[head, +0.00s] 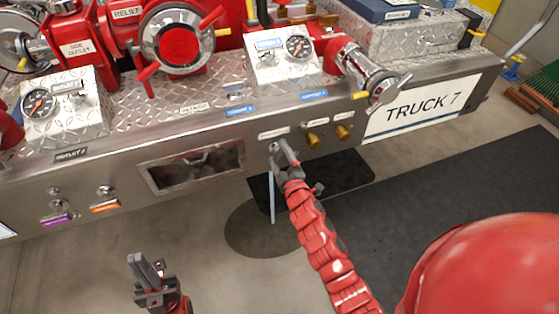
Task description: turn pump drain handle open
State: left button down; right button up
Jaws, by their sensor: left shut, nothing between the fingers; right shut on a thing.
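My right gripper (287,158) reaches up to the front of the steel bumper, just below a small white label. It is shut on the pump drain handle (275,148), whose small grey end shows at the panel beside the fingers. Most of the handle is hidden by the gripper, so its angle is hard to tell. A thin pale rod (272,195) hangs down below it. My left gripper (143,268) is shut and empty, low in front of the bumper and apart from it.
The bumper (210,128) carries two gauges, a red valve wheel (180,45), brass knobs (313,140), purple-tagged and orange-tagged handles (105,200), and a TRUCK 7 plate (424,107). A dark mat (470,190) lies at right. The floor in front is clear.

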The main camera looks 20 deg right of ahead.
jog(key=n+b, duration=0.2)
jog(key=n, duration=0.1)
jog(key=shift+f+n, duration=0.2)
jog(key=shift+n, duration=0.1)
jog(key=shift+n+b, duration=0.55)
jog(key=shift+n, duration=0.55)
jog(key=o, duration=1.2)
jog(key=s, duration=1.7)
jog(key=shift+s+d+r+p, duration=0.1)
jog(key=shift+s+d+p, duration=0.15)
jog(key=shift+d+p, duration=0.1)
jog(key=shift+a, duration=0.15)
